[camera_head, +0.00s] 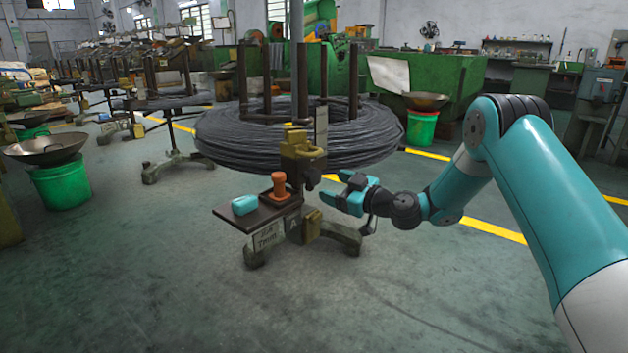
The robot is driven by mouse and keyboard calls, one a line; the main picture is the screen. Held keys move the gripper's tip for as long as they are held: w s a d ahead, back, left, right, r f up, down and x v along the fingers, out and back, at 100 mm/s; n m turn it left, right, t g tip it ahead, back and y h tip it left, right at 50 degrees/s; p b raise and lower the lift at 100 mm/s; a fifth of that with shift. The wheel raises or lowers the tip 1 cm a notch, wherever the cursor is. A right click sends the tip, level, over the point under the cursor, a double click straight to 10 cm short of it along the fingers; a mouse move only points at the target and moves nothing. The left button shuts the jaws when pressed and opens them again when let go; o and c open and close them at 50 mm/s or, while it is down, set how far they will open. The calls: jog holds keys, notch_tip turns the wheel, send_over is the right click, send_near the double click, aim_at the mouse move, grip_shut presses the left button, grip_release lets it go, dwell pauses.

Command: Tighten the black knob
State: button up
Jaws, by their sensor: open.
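The wire-coil stand has a yellow bracket (300,155) on its front. A dark, roundish part that looks like the black knob (313,179) sits on the right side of this bracket, below the coil. It is small and dim, so its details are hard to make out. My gripper (331,187) is teal, open and empty. Its fingers point left at the knob, just to the right of it at about the same height. A small gap seems to lie between them, but I cannot tell the depth.
The large wire coil (215,140) overhangs above my gripper. A green bucket (421,130) stands behind my arm. The floor in front is clear.

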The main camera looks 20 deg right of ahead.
aim_at(317, 180)
jog(key=x, duration=0.7)
jog(key=shift+w+a+b, duration=0.15)
jog(key=shift+w+b, duration=0.05)
jog(key=shift+b, duration=0.15)
jog(key=c, duration=0.9)
